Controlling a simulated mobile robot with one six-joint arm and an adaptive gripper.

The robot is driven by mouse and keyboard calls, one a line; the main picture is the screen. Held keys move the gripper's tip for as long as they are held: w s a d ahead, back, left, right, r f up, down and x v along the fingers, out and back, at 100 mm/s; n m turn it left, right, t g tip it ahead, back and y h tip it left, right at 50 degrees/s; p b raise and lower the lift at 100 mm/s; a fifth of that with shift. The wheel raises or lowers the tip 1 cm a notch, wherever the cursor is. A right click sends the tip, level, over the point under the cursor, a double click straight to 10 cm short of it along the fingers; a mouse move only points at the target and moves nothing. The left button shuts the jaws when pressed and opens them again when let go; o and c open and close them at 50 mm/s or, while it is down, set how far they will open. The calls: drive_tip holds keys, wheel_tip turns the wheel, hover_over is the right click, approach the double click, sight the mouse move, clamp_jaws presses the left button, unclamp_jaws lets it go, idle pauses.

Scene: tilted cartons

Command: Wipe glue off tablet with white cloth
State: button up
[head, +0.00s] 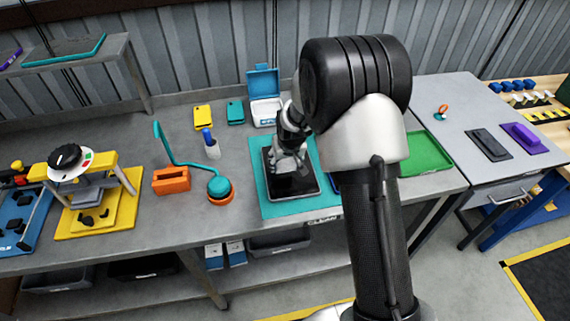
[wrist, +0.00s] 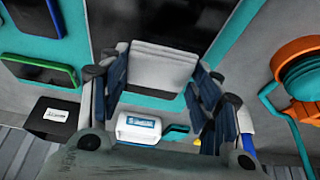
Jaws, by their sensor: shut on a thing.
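The dark tablet (head: 292,186) lies on a teal mat (head: 265,208) on the workbench; it also fills the top of the wrist view (wrist: 195,25). My gripper (head: 289,166) is low over the tablet's far part. In the wrist view my gripper (wrist: 160,78) is shut on a folded white cloth (wrist: 162,62), its layered edge showing between the blue-grey finger pads. The cloth overlaps the tablet in that view; whether it touches the screen I cannot tell. No glue shows on the visible part of the screen; the part behind cloth and fingers is hidden.
A green tray (head: 428,153) lies right, partly behind my arm.

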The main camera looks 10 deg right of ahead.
drive_tip(key=shift+r+p, duration=0.95)
drive_tip(key=shift+r, duration=0.95)
